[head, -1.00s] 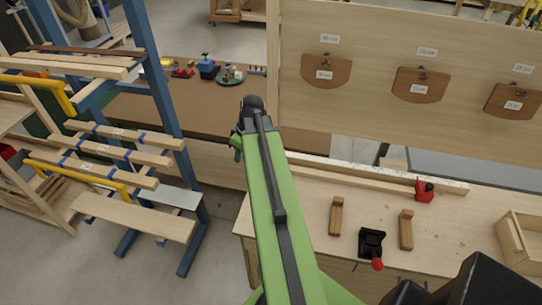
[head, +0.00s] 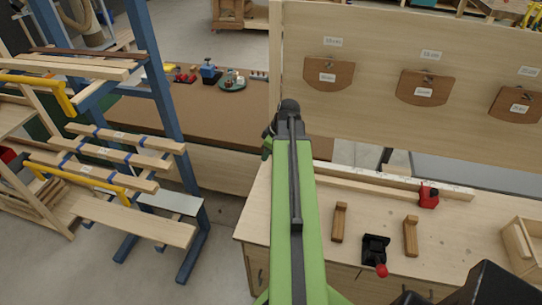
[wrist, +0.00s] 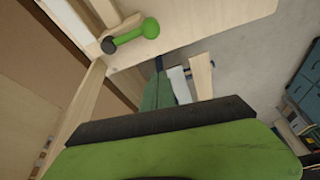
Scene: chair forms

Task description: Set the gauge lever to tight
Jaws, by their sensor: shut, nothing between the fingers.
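A small black fixture (head: 375,248) with a red-knobbed lever (head: 381,270) stands on the light wooden bench at the lower right of the head view. It looks like the gauge lever, its red knob pointing toward the front of the bench. Its markings are too small to read. My gripper (head: 268,142) is at the far end of my green arm, mostly hidden behind it, left of and well beyond the fixture. It is shut and empty. In the wrist view a green and black part of it fills the bottom; the black fixture is not seen there.
Two upright wooden blocks (head: 339,222) (head: 410,236) flank the fixture. A red clamp-like piece (head: 428,197) sits on the fence behind. A tall panel with brown plaques (head: 426,88) rises behind the bench. A lumber rack (head: 160,95) stands left, an open wooden box (head: 522,245) right.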

